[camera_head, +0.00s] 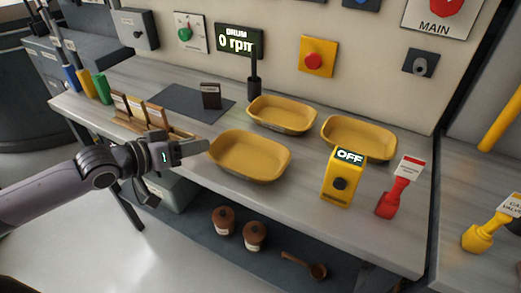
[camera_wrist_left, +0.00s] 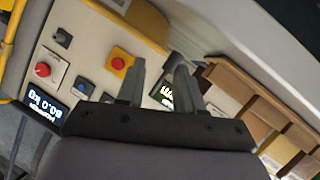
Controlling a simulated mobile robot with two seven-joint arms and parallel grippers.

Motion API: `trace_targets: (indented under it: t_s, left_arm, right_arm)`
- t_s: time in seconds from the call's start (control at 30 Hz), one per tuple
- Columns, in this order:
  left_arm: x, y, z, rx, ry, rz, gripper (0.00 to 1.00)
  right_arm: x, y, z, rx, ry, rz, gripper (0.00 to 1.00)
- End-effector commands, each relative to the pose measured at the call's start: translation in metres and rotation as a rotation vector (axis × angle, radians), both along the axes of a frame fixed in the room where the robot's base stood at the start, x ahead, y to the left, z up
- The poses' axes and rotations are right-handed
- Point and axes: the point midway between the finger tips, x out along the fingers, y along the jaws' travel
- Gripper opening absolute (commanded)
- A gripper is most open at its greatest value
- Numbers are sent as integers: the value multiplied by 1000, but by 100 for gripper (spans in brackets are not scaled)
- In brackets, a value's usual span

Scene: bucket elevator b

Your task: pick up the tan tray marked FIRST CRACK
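Three tan trays stand on the grey counter (camera_head: 210,182): a front one (camera_head: 250,175), a back one (camera_head: 290,127) and a right one (camera_head: 358,153). I cannot read a FIRST CRACK mark on any of them. My left gripper (camera_head: 203,147) comes in from the left, with its fingertips beside the left rim of the front tray. I cannot tell if they touch it. In the left wrist view its two fingers (camera_wrist_left: 160,75) are apart with nothing between them, and a tan tray edge (camera_wrist_left: 147,18) shows at the top. My right gripper is not in view.
A wooden card rack (camera_head: 150,118) is behind my left gripper. A dark mat (camera_head: 185,103) holds a small dark block (camera_head: 211,95). The control wall (camera_head: 370,75) bounds the counter.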

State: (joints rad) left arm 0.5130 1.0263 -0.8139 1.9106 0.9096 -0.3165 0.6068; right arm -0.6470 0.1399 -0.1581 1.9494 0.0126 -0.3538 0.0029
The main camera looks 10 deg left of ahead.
Motion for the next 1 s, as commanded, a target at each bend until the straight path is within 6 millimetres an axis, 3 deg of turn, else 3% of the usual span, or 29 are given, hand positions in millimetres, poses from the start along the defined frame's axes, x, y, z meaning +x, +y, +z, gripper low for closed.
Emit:
trace_targets:
  t_s: [0.27,0.8,1.0]
  left_arm:
    - [7,-4,-2,-2,2,2,36]
    - [52,-29,-20,-1,0,2,36]
    - [58,-34,-24,0,1,2,36]
  right_arm:
    - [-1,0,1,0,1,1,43]
    - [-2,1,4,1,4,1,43]
    - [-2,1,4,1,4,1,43]
